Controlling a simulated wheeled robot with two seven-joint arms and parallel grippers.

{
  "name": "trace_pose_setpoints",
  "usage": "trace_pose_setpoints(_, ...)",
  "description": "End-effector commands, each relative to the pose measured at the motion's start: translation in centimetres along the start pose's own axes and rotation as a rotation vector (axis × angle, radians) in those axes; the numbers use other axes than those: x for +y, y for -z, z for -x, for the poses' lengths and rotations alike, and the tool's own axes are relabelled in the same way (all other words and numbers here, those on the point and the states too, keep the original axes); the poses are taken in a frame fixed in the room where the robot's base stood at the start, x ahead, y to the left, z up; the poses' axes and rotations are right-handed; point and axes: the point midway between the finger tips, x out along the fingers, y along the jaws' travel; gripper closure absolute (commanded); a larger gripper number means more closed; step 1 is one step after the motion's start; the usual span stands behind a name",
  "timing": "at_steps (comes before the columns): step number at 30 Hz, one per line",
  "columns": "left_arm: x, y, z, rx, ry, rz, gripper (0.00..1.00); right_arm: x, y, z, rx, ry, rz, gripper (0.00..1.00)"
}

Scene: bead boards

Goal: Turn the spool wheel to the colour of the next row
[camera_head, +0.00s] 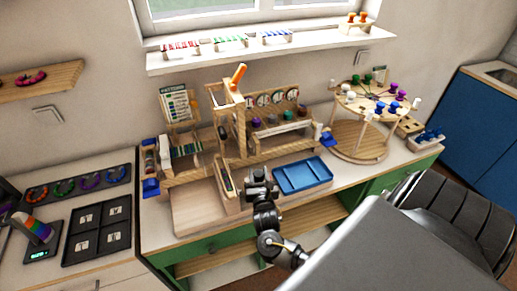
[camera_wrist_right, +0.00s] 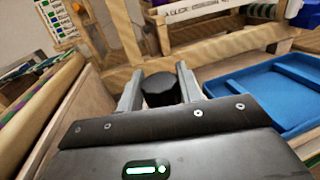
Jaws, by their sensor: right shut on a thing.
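The spool wheel (camera_head: 360,103) is a round wooden disc on posts over a round base, at the right of the bench. Spools in white, green, purple, blue and red stand around its rim. My right gripper (camera_head: 257,180) is well to the left of the wheel, at the front of the wooden bead frame (camera_head: 236,140). In the right wrist view its two fingers (camera_wrist_right: 158,88) are shut on a dark round knob (camera_wrist_right: 158,91). A pattern card (camera_head: 178,103) with coloured rows stands at the back left. My left gripper is not in view.
A blue tray (camera_head: 302,175) lies just right of my right gripper and also shows in the wrist view (camera_wrist_right: 268,92). A rack of round dials and coloured knobs (camera_head: 280,122) is behind.

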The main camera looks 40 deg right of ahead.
Motion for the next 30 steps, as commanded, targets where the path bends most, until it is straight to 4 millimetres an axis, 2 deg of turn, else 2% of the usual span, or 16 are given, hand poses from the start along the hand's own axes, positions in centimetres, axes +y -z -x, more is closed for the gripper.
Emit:
trace_pose_setpoints(14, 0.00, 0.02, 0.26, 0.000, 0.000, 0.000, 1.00, 0.02, -0.07, -0.06, -0.003, 0.013, -0.002, 0.87)
trace_pose_setpoints(15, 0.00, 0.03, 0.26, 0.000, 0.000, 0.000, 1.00, 0.02, -0.08, -0.06, -0.003, 0.013, -0.002, 0.61)
trace_pose_setpoints(19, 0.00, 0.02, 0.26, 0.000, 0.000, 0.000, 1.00, 0.01, -0.06, -0.06, -0.002, 0.013, -0.002, 0.44)
trace_pose_setpoints(30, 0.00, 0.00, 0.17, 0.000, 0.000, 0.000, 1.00, 0.00, 0.07, 0.43, -0.001, 0.013, -0.002, 0.42)
